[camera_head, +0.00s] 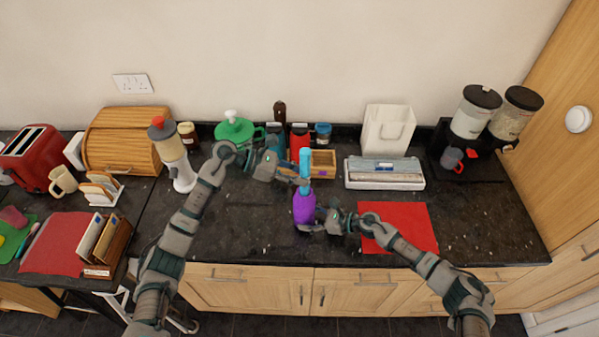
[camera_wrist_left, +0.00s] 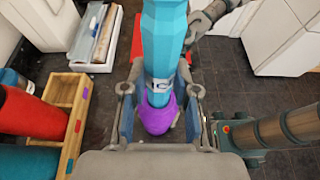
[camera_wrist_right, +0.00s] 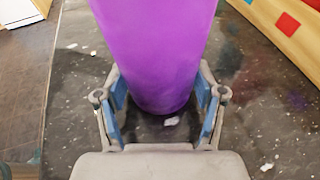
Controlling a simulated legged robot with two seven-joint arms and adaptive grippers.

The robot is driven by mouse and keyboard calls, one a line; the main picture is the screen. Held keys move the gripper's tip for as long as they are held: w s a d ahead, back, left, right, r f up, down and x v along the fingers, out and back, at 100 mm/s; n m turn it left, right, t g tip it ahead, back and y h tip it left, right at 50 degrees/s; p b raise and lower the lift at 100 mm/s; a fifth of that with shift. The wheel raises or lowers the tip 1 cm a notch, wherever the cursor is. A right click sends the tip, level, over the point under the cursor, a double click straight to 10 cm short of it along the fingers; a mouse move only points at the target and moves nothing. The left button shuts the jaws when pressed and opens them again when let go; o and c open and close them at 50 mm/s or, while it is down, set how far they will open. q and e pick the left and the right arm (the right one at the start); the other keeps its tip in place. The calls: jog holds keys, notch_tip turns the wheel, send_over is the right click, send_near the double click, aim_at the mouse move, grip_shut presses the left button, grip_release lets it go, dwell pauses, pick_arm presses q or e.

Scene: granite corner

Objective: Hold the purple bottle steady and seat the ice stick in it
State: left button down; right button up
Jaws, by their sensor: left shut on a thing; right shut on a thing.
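The purple bottle (camera_head: 304,208) stands upright on the dark counter near its front middle. My right gripper (camera_head: 322,224) is shut on its lower part from the right; the bottle also fills the right wrist view (camera_wrist_right: 155,50) between the fingers. The ice stick (camera_head: 305,160) is light blue and upright over the bottle. My left gripper (camera_head: 302,182) is shut on it from the left. In the left wrist view, the ice stick (camera_wrist_left: 165,40) is in line with the purple bottle top (camera_wrist_left: 158,115).
A wooden box (camera_head: 322,163) and red canister (camera_head: 299,138) stand just behind. A white tray (camera_head: 385,174) with a roll is at the back right. A red mat (camera_head: 399,228) lies right of the bottle. The counter left of the bottle is clear.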

pick_arm(q)
jog(key=shift+f, duration=2.85)
jog(key=c, duration=0.8)
grip_release()
jog(key=v, duration=1.2)
jog(key=shift+f, duration=0.1)
pick_arm(e)
jog(key=o, duration=0.9)
jog(key=shift+o, duration=0.2)
